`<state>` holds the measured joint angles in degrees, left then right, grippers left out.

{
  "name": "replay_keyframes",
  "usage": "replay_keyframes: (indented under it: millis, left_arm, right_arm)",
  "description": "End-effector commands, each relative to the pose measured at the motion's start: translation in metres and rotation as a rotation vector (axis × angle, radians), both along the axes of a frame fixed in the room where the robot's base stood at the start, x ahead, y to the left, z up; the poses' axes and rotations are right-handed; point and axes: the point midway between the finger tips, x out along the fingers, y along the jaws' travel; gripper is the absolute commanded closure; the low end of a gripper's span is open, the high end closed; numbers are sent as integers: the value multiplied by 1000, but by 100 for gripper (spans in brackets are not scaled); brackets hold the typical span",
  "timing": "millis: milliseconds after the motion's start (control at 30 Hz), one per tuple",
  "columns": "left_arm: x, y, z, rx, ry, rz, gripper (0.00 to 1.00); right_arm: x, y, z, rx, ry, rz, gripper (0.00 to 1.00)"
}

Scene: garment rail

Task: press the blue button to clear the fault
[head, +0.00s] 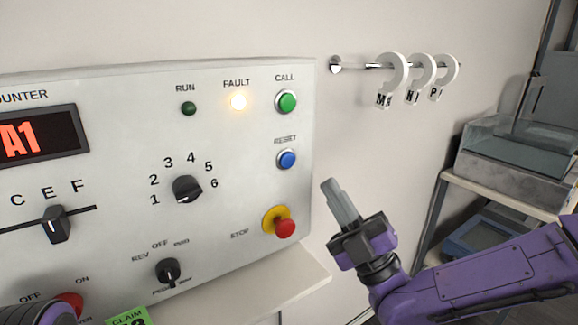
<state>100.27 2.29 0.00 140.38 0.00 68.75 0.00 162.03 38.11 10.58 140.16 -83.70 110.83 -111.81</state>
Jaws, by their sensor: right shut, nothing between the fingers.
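The blue button (287,159), labelled RESET, is on the right side of the white control panel (235,140), below the green CALL button. The FAULT lamp (238,101) is lit yellow-white. My right gripper (332,187) is shut and empty, its fingers pointing up and to the left. In the picture its tips are to the right of and slightly below the blue button, apart from it. Part of my left arm (38,314) shows at the bottom left corner; its gripper fingers are not visible.
The red STOP button (285,228) on its yellow base is below the blue button, and the green CALL button (287,101) above. A rail (350,66) with white lettered tags (397,75) is on the wall. A shelf (500,185) with bins stands at the right.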

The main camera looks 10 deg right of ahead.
Motion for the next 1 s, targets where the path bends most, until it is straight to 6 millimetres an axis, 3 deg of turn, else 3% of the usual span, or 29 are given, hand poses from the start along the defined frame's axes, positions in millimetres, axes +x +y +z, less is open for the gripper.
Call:
replay_keyframes:
  millis: [367,800,1000]
  left_arm:
    - [0,0,1,0,0,0,57]
    - [0,0,21,0,0,0,57]
    - [0,0,9,0,0,0,57]
  right_arm:
    - [2,1,1,-4,-4,-2,100]
    - [57,21,2,-5,-1,-1,100]
    - [76,28,-2,-6,-5,-2,100]
